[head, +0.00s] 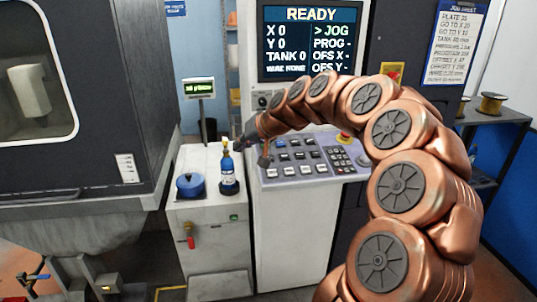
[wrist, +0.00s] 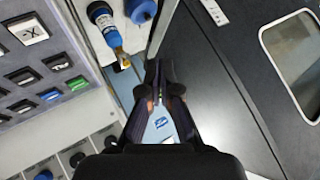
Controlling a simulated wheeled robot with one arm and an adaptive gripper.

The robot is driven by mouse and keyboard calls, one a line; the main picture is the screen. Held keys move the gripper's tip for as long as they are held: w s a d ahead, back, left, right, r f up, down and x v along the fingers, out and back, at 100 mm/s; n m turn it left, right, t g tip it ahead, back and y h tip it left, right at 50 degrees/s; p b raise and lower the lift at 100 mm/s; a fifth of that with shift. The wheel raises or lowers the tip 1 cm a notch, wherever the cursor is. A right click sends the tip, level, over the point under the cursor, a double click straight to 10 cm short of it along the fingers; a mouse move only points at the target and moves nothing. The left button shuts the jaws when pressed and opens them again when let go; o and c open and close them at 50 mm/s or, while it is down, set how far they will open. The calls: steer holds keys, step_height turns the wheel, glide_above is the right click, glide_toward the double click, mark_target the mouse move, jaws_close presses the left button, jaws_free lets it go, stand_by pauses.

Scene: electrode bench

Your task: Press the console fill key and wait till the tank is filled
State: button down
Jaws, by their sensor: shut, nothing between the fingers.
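The console (head: 258,200) has a sloped key panel with rows of dark and white keys; the wrist view shows a blue key (wrist: 50,94), a green key (wrist: 77,84) and a white X key (wrist: 29,31). I cannot tell which key is fill. The console screen (head: 310,42) reads READY, X 0, Y 0, TANK 0. My gripper (head: 239,146) is at the panel's upper left, apart from the keys. Its fingers (wrist: 164,78) are shut and empty in the wrist view. The tank's inside is hidden.
A blue-labelled bottle (head: 228,174) and a blue pot (head: 190,186) stand on the white cabinet left of the console. A small display (head: 199,87) stands behind them. The dark machine (head: 110,80) fills the left. A job sheet (head: 456,42) hangs at the right.

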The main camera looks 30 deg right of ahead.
steer(key=w+d+m+t+h, duration=0.2)
steer(key=w+d, duration=0.1)
steer(key=d, duration=0.9)
steer(key=shift+w+d+r+p, duration=0.15)
steer(key=shift+d+r+p, duration=0.2)
steer(key=shift+r, duration=0.1)
steer(key=shift+f, duration=0.1)
steer(key=f+b, duration=0.1)
steer(key=f, duration=0.1)
steer(key=w+f, duration=0.1)
steer(key=f, duration=0.2)
steer(key=f+b, duration=0.1)
steer(key=f, duration=0.1)
steer(key=shift+w+d+f+b, duration=0.2)
steer(key=shift+d+f+b, duration=0.05)
steer(key=shift+f+b, duration=0.1)
steer(key=shift+w+f+b, duration=0.15)
steer(key=shift+f+b, duration=0.15)
steer(key=shift+f, duration=0.1)
steer(key=shift+f, duration=0.15)
steer(key=shift+f+b, duration=0.25)
steer(key=shift+b, duration=0.4)
